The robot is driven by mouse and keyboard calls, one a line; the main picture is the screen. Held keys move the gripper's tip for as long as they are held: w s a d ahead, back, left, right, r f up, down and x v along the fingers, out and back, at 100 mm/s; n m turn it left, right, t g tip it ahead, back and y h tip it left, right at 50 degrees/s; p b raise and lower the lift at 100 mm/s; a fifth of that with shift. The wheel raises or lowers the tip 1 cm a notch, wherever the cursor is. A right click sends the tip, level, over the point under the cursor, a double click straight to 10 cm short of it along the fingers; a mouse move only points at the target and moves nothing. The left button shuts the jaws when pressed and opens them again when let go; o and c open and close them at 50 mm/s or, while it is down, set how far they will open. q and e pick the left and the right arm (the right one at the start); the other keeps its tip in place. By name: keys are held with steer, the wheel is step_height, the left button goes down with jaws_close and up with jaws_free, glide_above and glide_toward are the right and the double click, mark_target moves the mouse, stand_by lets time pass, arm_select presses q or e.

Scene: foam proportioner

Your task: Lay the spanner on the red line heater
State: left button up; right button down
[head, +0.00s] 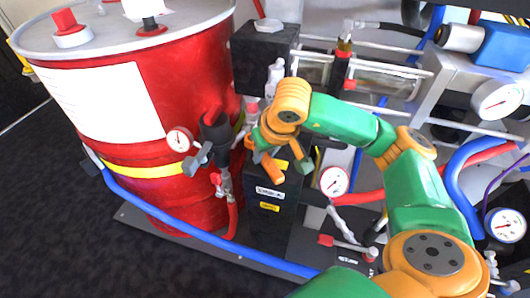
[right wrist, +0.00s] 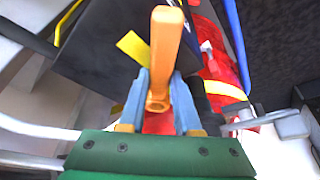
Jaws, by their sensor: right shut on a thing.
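My right gripper (head: 264,150) is in front of the red drum, above a black box with white and yellow labels. In the right wrist view the gripper (right wrist: 160,78) has its two blue-grey fingers shut on an orange bar-shaped tool (right wrist: 166,42), which I take to be the spanner. The tool points away from the wrist, and its near end looks hollow or ring-shaped. In the head view it is hard to tell from the orange wrist. I cannot tell which unit is the red line heater. My left gripper is out of view.
The red drum (head: 190,90) stands at left, with a dark hose fitting (head: 214,135) close to the gripper. The labelled black box (head: 272,212) is below. Gauges (head: 334,181), hoses, glass tubes (head: 385,85) and a second black box (head: 262,45) crowd the right and back.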

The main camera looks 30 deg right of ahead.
steer(key=shift+f, duration=0.15)
steer(key=c, duration=0.6)
jaws_free()
step_height(320, 180, up, 3)
steer(key=shift+s+f+p, duration=0.1)
steer(key=shift+f+p, duration=0.05)
steer(key=shift+p, duration=0.75)
steer(key=p+v, duration=0.2)
steer(key=v, duration=0.8)
steer(key=shift+s+r, duration=0.25)
